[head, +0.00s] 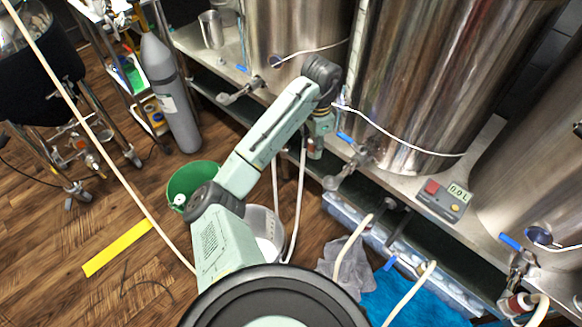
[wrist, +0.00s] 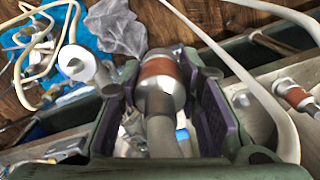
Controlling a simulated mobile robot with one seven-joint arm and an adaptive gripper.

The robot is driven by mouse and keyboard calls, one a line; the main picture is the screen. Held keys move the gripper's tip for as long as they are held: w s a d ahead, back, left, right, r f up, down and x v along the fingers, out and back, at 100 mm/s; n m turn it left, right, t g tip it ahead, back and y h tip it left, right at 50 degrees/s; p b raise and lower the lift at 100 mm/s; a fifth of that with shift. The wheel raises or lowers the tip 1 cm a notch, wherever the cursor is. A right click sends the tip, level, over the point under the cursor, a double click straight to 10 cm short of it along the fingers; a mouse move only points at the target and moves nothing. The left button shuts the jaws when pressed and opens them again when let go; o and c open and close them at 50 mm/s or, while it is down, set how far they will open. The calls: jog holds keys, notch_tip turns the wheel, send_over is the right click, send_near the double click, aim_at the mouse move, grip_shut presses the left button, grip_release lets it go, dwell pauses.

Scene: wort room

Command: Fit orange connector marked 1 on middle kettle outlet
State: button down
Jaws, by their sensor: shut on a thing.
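My gripper (head: 316,148) hangs beside the middle kettle (head: 420,80), a little left of its outlet (head: 334,182), which has a blue valve handle. In the wrist view my gripper (wrist: 163,105) is shut on a silver connector with an orange band (wrist: 158,70), held between the dark finger pads. Its number mark cannot be read. A metal pipe with a pale round mouth (wrist: 74,64), apparently the outlet, shows left of the connector and apart from it. Most of the held connector is hidden by my gripper in the head view.
A blue towel (head: 415,298) and grey cloth (head: 345,262) lie below the bench. A green bucket (head: 190,180) stands left of my arm. Pale hoses hang near my gripper. A display box (head: 446,197) sits on the bench.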

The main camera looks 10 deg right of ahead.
jog(key=s+d+r+m+p, duration=0.1)
jog(key=s+d+r+m, duration=0.2)
jog(key=r+m, duration=0.25)
notch_tip(320, 180, up, 3)
jog(key=m, duration=0.5)
send_over(331, 179)
notch_tip(331, 179, down, 6)
jog(key=b, duration=0.4)
jog(key=shift+r, duration=0.1)
jog(key=shift+f, duration=0.65)
jog(key=shift+f+b, duration=0.85)
jog(key=shift+f, duration=0.45)
jog(key=c, duration=1.1)
grip_release()
notch_tip(331, 179, up, 12)
